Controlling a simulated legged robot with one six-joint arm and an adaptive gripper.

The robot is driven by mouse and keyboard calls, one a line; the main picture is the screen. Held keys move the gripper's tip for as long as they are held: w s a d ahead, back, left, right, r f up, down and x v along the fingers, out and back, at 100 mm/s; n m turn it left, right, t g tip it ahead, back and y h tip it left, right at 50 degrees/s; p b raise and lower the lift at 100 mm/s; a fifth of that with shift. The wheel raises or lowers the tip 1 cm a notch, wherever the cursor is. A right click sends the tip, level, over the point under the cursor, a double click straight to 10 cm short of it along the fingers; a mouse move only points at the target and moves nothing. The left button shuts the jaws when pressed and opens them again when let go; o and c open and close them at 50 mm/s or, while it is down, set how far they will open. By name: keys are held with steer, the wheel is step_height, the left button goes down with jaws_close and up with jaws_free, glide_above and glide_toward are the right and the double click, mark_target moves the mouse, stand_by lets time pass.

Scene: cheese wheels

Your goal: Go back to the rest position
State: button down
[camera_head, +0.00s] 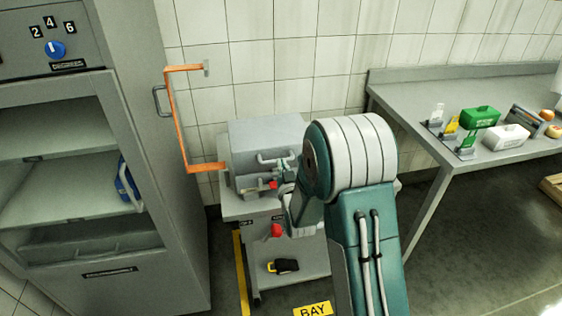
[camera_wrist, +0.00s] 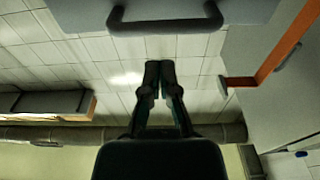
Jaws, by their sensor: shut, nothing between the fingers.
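My gripper (camera_wrist: 158,72) shows in the wrist view with its two dark fingers together and nothing between them. A dark bar handle (camera_wrist: 165,22) on a grey surface is at the top of that view, beyond the fingertips and apart from them in the picture. In the head view my teal and white arm reaches to a grey box-shaped unit (camera_head: 268,132) on a small cart (camera_head: 300,262). My gripper end is partly hidden by my arm there, close to the unit's front.
A tall grey cabinet (camera_head: 105,275) with open shelves stands at the left. An orange bar frame (camera_head: 177,120) juts out beside it. Floor is clear right of my arm.

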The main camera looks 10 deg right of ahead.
steer(key=s+f, duration=0.5)
steer(key=s+r+g, duration=0.6)
steer(key=r, duration=0.6)
steer(key=s+r+g, duration=0.2)
steer(key=s+g, duration=0.1)
steer(key=s, duration=0.9)
steer(key=s+r+g, duration=0.3)
steer(key=s+g, duration=0.1)
steer(key=s, duration=0.8)
steer(key=shift+s+r+g, duration=0.15)
steer(key=shift+s+g, duration=0.15)
steer(key=shift+s, duration=0.05)
